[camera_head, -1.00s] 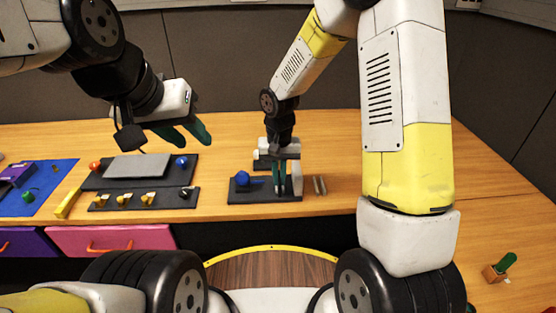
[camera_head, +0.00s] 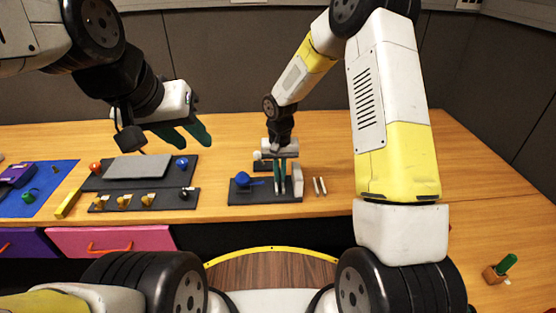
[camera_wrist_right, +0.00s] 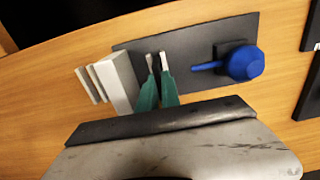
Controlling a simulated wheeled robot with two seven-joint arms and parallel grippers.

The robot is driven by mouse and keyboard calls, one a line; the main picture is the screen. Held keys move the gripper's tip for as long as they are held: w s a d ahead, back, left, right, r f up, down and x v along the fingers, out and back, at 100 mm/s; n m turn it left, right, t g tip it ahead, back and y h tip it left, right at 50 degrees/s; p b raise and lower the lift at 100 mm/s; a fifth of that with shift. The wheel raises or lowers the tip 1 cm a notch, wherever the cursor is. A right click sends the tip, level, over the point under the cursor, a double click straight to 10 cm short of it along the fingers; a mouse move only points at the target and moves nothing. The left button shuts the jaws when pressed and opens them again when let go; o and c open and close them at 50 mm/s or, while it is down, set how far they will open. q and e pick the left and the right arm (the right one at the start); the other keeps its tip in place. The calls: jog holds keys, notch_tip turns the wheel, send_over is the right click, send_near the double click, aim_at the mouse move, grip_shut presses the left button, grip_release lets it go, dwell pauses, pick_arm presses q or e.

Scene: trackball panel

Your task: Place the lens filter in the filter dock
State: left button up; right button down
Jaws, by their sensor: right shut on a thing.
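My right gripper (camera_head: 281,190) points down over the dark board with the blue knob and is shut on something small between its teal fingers. In the right wrist view its fingertips (camera_wrist_right: 158,64) show light grey pieces at the ends. I cannot tell whether the held thing is the lens filter. A blue round knob (camera_head: 242,179) with a thin stem sits left of the gripper. A white block (camera_head: 298,180) stands at the board's right end, beside the fingers. I cannot tell which part is the filter dock. My left gripper (camera_head: 195,138) is open and empty above the table.
Two thin pale strips (camera_head: 320,186) lie on the wood right of the board. At left are a grey-topped panel (camera_head: 137,166), a board with yellow pieces (camera_head: 148,201) and a blue mat (camera_head: 40,205).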

jog(key=c, duration=1.6)
grip_release()
jog(key=shift+f, duration=0.1)
jog(key=shift+o, duration=0.2)
jog(key=s+d+r+t, duration=0.1)
jog(key=s+d+r, duration=0.1)
jog(key=r, duration=0.8)
jog(key=s+d+r, duration=0.2)
jog(key=r, duration=0.8)
jog(key=s+d+r+t+y, duration=0.1)
jog(key=s+r, duration=0.4)
jog(key=s, duration=0.5)
jog(key=s+d+r+t+y, duration=0.1)
jog(key=s+d+r+t, duration=0.3)
jog(key=s, duration=0.5)
jog(key=shift+s+d+r, duration=0.4)
jog(key=shift+d, duration=0.75)
